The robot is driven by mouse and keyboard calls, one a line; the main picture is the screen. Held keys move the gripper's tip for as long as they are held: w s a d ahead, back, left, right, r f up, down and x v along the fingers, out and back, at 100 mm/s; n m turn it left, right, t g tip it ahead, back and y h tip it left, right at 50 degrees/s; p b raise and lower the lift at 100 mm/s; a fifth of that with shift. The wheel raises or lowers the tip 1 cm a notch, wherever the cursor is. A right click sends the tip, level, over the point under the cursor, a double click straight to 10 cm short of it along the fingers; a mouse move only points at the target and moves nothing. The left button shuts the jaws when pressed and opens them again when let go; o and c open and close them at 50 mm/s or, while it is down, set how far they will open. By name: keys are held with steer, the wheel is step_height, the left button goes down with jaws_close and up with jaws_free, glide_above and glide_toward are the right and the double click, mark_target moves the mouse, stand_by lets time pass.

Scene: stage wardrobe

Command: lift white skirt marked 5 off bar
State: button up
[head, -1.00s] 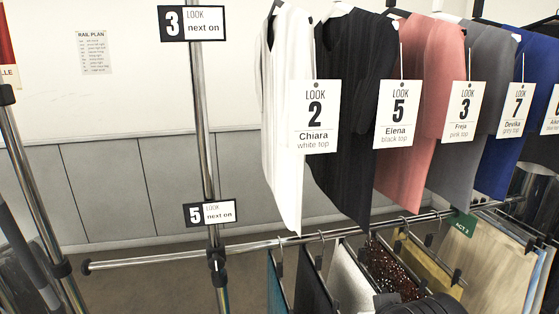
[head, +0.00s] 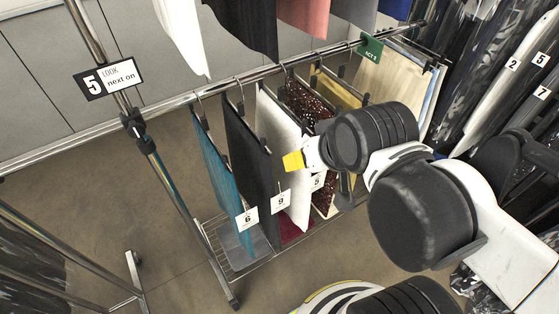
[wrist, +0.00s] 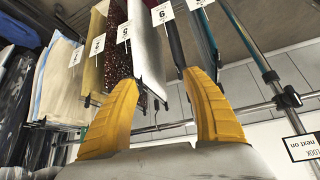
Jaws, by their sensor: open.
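The white skirt (head: 278,135) hangs from the lower bar (head: 225,88) between a black skirt (head: 240,140) and a dark red sequined skirt (head: 305,105). Its tag 5 (head: 317,181) shows beside it. My gripper (head: 293,160) is in front of the white skirt in the head view, with a yellow fingertip overlapping its edge. In the wrist view, which is upside down, my yellow fingers (wrist: 158,85) are apart, and the white skirt (wrist: 148,50) appears between them. Nothing is held. The exact gap from fingers to skirt is unclear.
A teal skirt (head: 213,160) tagged 6 hangs left of the black one. Tops hang above the bar. The bar's left stretch is empty. Dark garment bags (head: 480,60) stand right.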

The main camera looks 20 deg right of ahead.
steer(key=shift+c, duration=0.5)
steer(key=shift+w, duration=0.1)
steer(key=shift+c, duration=1.4)
steer(key=m+t+y, duration=0.3)
steer(key=m+t, duration=0.2)
steer(key=m, duration=2.8)
glide_toward(282, 95)
steer(key=b+x, duration=0.5)
steer(key=x, duration=0.5)
steer(key=shift+w+f, duration=0.15)
steer(key=shift+w, duration=0.15)
